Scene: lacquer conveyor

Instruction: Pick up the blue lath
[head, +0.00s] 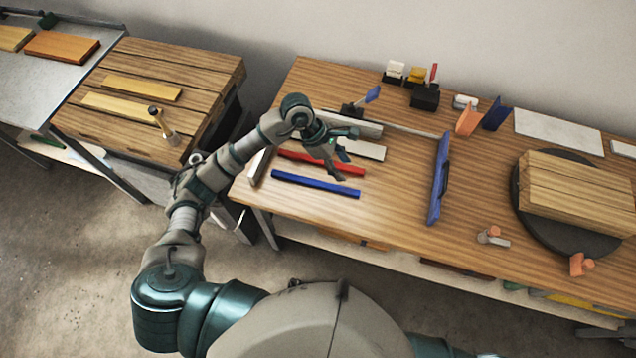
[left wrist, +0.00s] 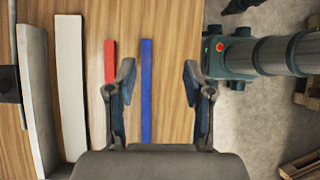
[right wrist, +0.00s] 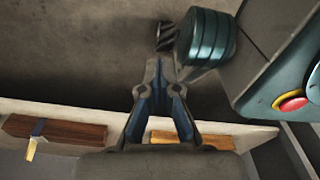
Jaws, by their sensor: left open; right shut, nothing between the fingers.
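The blue lath (head: 315,184) lies flat on the wooden bench near its front edge, in front of the red lath (head: 322,163). My left gripper (head: 341,162) is open above the laths. In the left wrist view the blue lath (left wrist: 146,90) runs between the open fingers of my left gripper (left wrist: 158,85), nothing held. The red lath (left wrist: 110,60) sits to its left, partly hidden behind a finger. My right gripper (right wrist: 158,65) is shut and empty, away from the laths, with the floor and a shelf behind it.
White laths (head: 362,148) lie behind the red one. A round dark turntable (head: 526,225) bears wood blocks at the far right. Small stands (head: 425,97) are at the back. The bench is clear between the blue lath and the tool.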

